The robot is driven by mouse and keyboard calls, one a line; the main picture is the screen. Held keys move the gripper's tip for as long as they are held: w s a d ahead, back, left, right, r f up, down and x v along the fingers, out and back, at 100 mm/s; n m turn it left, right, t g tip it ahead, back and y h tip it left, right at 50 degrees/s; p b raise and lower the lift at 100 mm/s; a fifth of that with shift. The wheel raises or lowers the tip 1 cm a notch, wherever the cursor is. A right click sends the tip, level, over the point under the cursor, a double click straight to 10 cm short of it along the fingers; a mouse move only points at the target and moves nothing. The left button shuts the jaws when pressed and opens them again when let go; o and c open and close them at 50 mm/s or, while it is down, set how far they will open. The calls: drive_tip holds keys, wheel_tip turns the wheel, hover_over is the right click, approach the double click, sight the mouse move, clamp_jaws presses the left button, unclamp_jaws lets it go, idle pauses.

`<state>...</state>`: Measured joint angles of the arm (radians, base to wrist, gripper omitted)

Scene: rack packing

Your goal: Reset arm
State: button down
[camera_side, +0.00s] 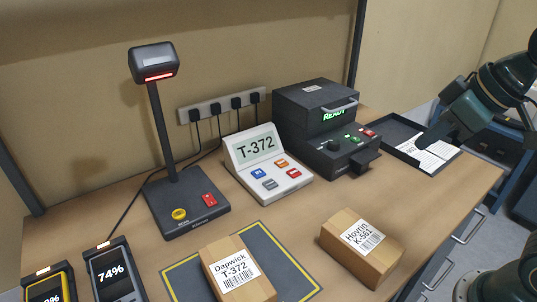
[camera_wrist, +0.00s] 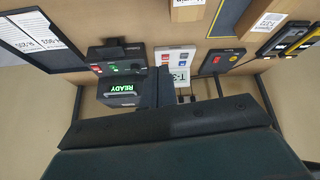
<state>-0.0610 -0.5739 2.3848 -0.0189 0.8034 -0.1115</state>
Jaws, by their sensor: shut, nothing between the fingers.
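My gripper (camera_side: 427,138) is at the right in the side view, shut and empty, above the black tray (camera_side: 387,147) that holds white papers. In the wrist view my gripper (camera_wrist: 166,76) points up the picture from a large dark body, with its shut fingers in front of part of the keypad and printer. A box labelled Dapwick T-372 (camera_side: 254,290) lies on the grey mat (camera_side: 283,262) with a yellow border. A box labelled Hovrin K-561 (camera_side: 380,270) stands on the bare table to its right.
The black printer (camera_side: 303,99) shows READY. The keypad (camera_side: 285,186) shows T-372. A scanner on a post (camera_side: 160,120) stands at the left, with a 74% handheld (camera_side: 121,289) and a yellow handheld (camera_side: 63,290) in front. A power strip (camera_side: 220,107) is behind.

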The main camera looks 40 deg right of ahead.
drive_tip(key=s+d+f+m, duration=0.1)
drive_tip(key=s+f+m, duration=0.1)
drive_tip(key=s, duration=0.3)
drive_tip(key=shift+s+d+h, duration=0.3)
drive_tip(key=shift+s+d, duration=0.1)
